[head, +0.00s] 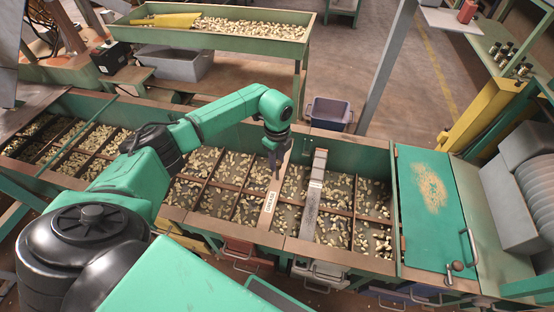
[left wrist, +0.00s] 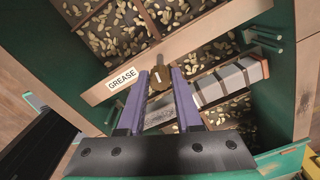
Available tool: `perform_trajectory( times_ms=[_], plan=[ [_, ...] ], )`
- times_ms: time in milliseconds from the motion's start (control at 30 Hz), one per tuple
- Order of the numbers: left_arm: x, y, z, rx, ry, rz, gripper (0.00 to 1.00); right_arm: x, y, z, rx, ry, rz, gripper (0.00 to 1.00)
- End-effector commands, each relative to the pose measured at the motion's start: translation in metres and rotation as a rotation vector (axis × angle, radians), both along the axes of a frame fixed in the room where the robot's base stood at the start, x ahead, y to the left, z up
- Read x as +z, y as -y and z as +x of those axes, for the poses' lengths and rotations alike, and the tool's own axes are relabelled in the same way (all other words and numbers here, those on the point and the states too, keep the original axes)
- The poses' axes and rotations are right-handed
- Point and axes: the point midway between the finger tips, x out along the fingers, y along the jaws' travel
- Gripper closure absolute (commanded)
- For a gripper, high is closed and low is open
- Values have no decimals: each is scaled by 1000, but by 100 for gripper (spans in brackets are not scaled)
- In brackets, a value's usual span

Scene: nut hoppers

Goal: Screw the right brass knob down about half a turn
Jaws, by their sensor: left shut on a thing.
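My left gripper (head: 277,163) reaches down over the nut hoppers, beside the wooden slat (head: 265,218) with a printed label. In the left wrist view, my left gripper (left wrist: 159,76) has its two purple fingers shut on a small brown-gold knob (left wrist: 157,53), which I take for the brass knob. The knob is at the edge of the slat (left wrist: 112,87) labelled GREASE. Part of the knob is hidden between the fingers, and I cannot make it out in the head view. My right gripper is not in view.
A grey bar (head: 312,195) crosses the hopper just right of the gripper. Hopper compartments hold many loose nuts. A green lid (head: 430,200) lies to the right. A long green trough (head: 225,38) stands at the back, with a grey bin (head: 330,113) on the floor.

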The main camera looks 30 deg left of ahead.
Motion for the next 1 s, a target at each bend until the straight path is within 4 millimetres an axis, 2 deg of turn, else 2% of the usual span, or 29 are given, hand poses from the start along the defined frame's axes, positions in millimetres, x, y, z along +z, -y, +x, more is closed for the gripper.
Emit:
perform_trajectory(
  times_ms=[1000],
  plan=[
    [1,0,2,-946,2,0,100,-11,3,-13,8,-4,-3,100]
  ],
)
